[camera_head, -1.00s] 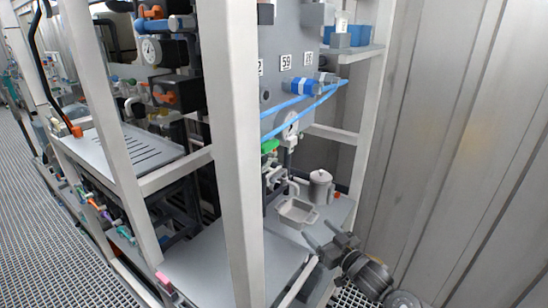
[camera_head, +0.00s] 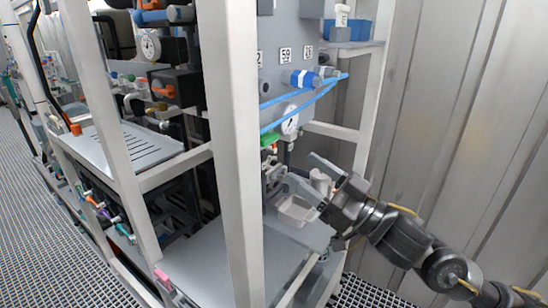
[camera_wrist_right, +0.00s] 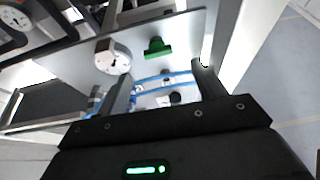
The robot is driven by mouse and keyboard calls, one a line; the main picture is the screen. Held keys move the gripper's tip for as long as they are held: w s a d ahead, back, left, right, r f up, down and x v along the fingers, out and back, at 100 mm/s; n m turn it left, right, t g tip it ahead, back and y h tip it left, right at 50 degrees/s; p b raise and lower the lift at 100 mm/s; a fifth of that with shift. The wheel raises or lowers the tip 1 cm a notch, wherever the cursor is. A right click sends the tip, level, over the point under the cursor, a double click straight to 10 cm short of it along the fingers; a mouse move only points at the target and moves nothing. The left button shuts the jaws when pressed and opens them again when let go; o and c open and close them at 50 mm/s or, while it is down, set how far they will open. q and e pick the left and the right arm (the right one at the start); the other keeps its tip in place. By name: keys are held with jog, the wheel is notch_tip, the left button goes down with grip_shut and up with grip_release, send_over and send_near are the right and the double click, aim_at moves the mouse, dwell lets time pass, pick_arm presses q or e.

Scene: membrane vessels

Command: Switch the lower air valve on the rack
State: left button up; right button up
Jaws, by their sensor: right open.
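A green valve handle (camera_head: 269,139) sits low on the grey rack panel (camera_head: 285,28), beside a round white gauge (camera_head: 290,124). It also shows in the right wrist view (camera_wrist_right: 157,47), ahead of the fingers and near the gauge (camera_wrist_right: 112,57). A blue valve (camera_head: 304,79) with blue tubes sits higher on the panel. I cannot tell from a label which is the lower air valve. My right gripper (camera_head: 301,169) is open and empty, in front of the panel, below and right of the green handle, apart from it. In the wrist view its fingers (camera_wrist_right: 163,73) are spread. My left gripper is not in view.
A white rack post (camera_head: 232,150) stands left of the panel, and another (camera_head: 375,80) stands right. Blue tubes (camera_head: 300,104) cross in front of the panel.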

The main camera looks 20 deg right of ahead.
aim_at(272, 142)
jog(key=b+x, duration=0.1)
jog(key=x, duration=0.7)
jog(key=shift+w+r, duration=0.2)
jog(key=shift+r, duration=0.05)
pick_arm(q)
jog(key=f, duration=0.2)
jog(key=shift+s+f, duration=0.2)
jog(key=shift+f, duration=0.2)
pick_arm(e)
jog(key=shift+w+a+r, duration=0.1)
jog(key=shift+w+a, duration=0.1)
jog(key=shift+w, duration=0.15)
jog(key=c, duration=1)
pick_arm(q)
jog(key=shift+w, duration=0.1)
